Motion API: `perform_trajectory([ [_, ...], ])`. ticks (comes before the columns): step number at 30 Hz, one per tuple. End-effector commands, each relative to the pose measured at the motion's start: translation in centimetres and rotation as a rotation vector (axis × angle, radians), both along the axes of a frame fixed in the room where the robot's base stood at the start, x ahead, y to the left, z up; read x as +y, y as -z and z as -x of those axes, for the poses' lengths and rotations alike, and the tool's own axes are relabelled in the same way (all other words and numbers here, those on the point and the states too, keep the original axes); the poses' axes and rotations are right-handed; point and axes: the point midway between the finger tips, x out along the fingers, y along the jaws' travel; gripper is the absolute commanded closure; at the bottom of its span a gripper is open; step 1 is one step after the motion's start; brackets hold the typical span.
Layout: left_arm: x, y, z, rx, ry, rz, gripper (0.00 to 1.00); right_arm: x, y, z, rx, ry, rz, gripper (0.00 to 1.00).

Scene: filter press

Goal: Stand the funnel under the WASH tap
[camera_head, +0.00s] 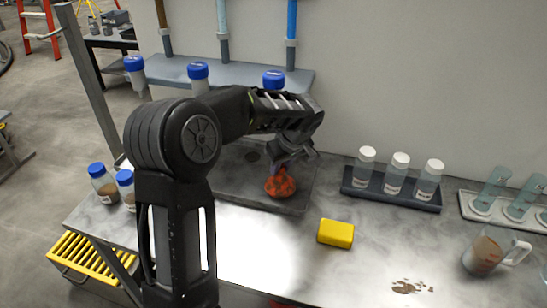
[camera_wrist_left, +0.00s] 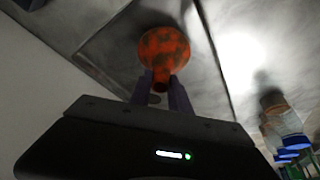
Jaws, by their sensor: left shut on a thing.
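The funnel (camera_head: 280,186) is orange-red with dark blotches. My left gripper (camera_head: 290,160) is shut on it over the right part of a dark grey tray (camera_head: 298,205); whether the funnel touches the tray is unclear. In the left wrist view the funnel (camera_wrist_left: 164,48) shows its round wide end, with its narrow end between the fingers (camera_wrist_left: 162,88). Brown, pale blue (camera_head: 223,20) and blue (camera_head: 291,20) pipes come down the wall to a shelf (camera_head: 230,72). No WASH label is readable. My right gripper is not in view.
Blue-capped pieces (camera_head: 273,80) line the shelf front, partly hidden by my arm. A yellow block (camera_head: 335,232) lies right of the tray. White-capped bottles stand in a rack (camera_head: 390,192). A beaker (camera_head: 484,255) and a brown spill (camera_head: 410,287) are farther right. The bench between is clear.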

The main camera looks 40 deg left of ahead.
Motion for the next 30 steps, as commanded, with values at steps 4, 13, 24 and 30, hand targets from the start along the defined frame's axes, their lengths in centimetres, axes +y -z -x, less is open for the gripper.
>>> perform_trajectory([
  [4, 0.1, 0.1, -0.1, 0.001, 0.002, 0.001, 1.0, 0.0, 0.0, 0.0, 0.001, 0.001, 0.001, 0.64],
  [13, 1.2, -0.2, -0.5, 0.001, -0.002, -0.001, 1.0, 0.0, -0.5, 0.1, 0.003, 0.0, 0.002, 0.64],
  [24, 3.7, 1.2, -1.8, 0.001, 0.002, 0.0, 1.0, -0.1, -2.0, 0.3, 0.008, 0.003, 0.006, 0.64],
  [30, 3.7, 1.3, -1.8, 0.001, 0.002, 0.0, 1.0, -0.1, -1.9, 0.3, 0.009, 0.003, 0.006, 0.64],
])
